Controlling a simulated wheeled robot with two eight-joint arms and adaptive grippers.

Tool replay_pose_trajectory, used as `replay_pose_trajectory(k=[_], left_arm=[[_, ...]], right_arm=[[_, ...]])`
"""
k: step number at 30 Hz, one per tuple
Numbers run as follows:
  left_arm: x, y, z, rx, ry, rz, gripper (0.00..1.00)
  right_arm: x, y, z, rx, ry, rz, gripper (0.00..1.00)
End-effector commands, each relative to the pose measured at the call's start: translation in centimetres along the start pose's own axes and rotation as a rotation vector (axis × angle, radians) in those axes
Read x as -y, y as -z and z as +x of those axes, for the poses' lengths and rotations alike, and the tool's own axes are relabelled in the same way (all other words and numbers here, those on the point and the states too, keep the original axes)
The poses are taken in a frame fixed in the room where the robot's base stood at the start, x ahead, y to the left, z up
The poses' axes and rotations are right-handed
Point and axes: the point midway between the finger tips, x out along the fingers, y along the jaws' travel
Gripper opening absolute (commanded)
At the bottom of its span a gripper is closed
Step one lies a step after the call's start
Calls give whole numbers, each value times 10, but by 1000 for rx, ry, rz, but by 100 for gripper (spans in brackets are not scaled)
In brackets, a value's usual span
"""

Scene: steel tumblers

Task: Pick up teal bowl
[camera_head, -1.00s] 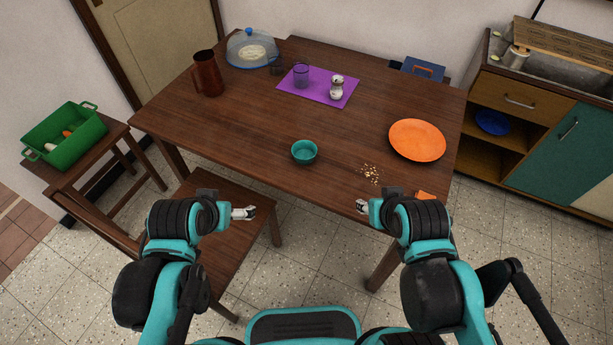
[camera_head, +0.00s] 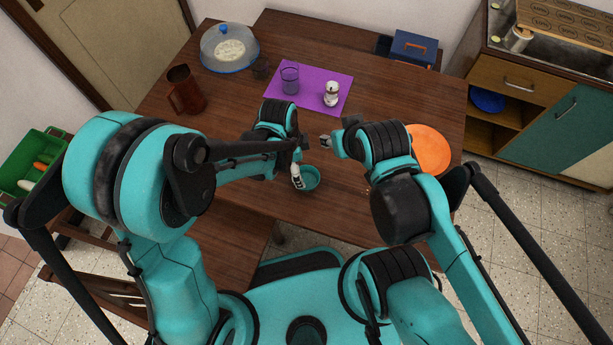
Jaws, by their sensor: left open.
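The teal bowl (camera_head: 312,178) stands upright on the brown wooden table (camera_head: 230,115) near its front edge. My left gripper (camera_head: 297,178) points down at the bowl's left rim, and its fingers overlap that rim in the picture. It is open; I cannot tell whether a finger is inside the bowl or touching it. My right gripper (camera_head: 326,141) is above the table, behind and to the right of the bowl. Its fingers are small and I cannot tell whether they are apart.
An orange plate (camera_head: 430,148) lies to the right, partly hidden by my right arm. A purple mat (camera_head: 310,76) holds a glass (camera_head: 290,78) and a white-and-dark shaker (camera_head: 331,94).

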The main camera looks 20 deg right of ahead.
Motion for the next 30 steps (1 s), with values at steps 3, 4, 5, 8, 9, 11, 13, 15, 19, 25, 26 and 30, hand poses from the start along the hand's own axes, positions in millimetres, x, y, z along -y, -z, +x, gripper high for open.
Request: replay_pose_trajectory(k=[3,4,5,8,9,11,13,15,19,25,26,30], left_arm=[[-2,5,11,2,-13,34,92],[-2,5,15,2,-14,37,92],[-2,5,19,2,-15,38,92],[-2,5,31,2,-14,37,92],[-2,5,35,2,-14,36,92],[-2,6,39,2,-13,36,92],[-2,7,46,2,-13,35,92],[-3,8,58,2,-13,35,92],[-3,10,78,2,-12,35,92],[-3,10,84,2,-12,34,92],[-3,10,84,2,-12,34,92],[-3,10,83,2,-12,33,71]], right_arm=[[0,0,1,0,0,0,40],[0,-1,2,0,0,0,40],[0,-2,3,0,0,0,40],[0,-5,7,0,0,0,40],[0,-6,8,0,0,0,40],[0,-7,10,0,0,0,40],[0,-9,13,0,0,0,40],[0,-12,17,0,0,0,40],[0,-17,24,0,0,0,40],[0,-18,25,0,0,0,40],[0,-18,25,0,0,0,40],[0,-17,25,0,0,0,40]])
